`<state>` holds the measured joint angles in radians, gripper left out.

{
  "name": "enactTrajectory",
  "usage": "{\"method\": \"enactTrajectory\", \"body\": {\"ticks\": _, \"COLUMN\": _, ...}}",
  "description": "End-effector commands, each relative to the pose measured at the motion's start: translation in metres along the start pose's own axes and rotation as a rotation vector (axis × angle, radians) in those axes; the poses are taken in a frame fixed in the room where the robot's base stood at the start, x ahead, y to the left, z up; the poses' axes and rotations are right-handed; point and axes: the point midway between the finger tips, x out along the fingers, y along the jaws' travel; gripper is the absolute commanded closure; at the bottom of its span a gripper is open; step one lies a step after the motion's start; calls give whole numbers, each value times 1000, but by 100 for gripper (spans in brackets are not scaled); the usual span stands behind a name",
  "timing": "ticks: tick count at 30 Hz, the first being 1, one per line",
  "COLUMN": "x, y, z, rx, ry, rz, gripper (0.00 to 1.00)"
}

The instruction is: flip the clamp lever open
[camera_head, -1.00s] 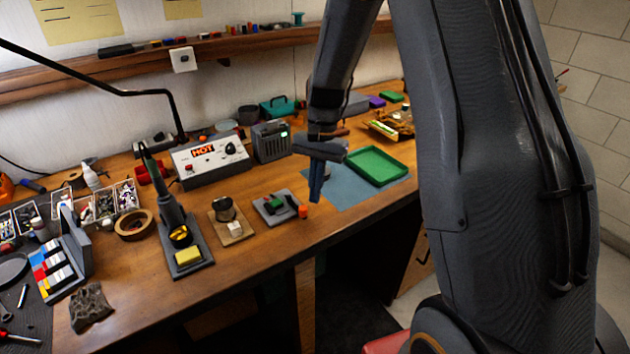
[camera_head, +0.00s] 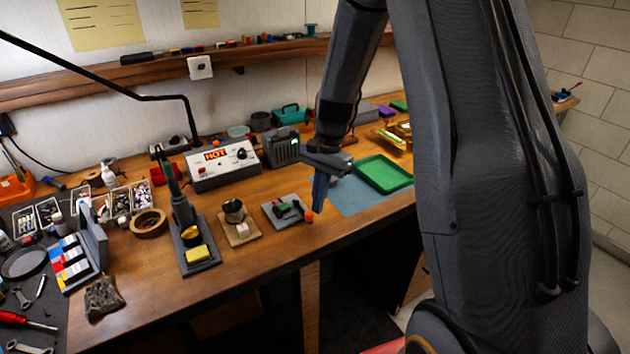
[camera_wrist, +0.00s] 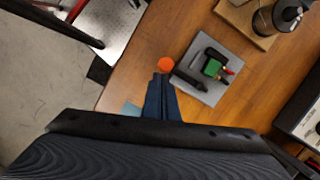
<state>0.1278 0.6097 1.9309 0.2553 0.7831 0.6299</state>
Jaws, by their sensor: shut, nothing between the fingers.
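The clamp (camera_head: 284,208) sits on a grey square plate (camera_head: 270,213) near the front edge of the bench. It holds a small green piece (camera_wrist: 212,68). Its dark lever (camera_wrist: 187,80) reaches out past the plate's edge, and an orange tip (camera_head: 309,216) shows at that end. My gripper (camera_head: 319,209) is shut and empty, pointing down beside the orange tip. In the wrist view the shut fingertips (camera_wrist: 162,78) appear just below the orange knob (camera_wrist: 166,64). I cannot tell whether they touch it.
A green tray (camera_head: 384,174) on a blue mat (camera_head: 357,195) lies to the right. A small stand (camera_head: 236,218) and a soldering iron holder (camera_head: 197,250) are to the left. The HOT station (camera_head: 220,166) stands behind. Bare wood lies in front of the clamp.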

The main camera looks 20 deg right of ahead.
Motion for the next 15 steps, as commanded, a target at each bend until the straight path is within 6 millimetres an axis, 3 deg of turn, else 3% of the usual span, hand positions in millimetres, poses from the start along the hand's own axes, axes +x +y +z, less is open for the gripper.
{"method": "enactTrajectory", "body": {"ticks": 8, "x": 0, "y": 1, "z": -1, "rx": -1, "ry": -4, "rz": 3, "gripper": 100}}
{"method": "enactTrajectory", "body": {"ticks": 15, "x": -7, "y": 7, "z": -30, "rx": 1, "ry": -1, "rz": 0, "gripper": 100}}
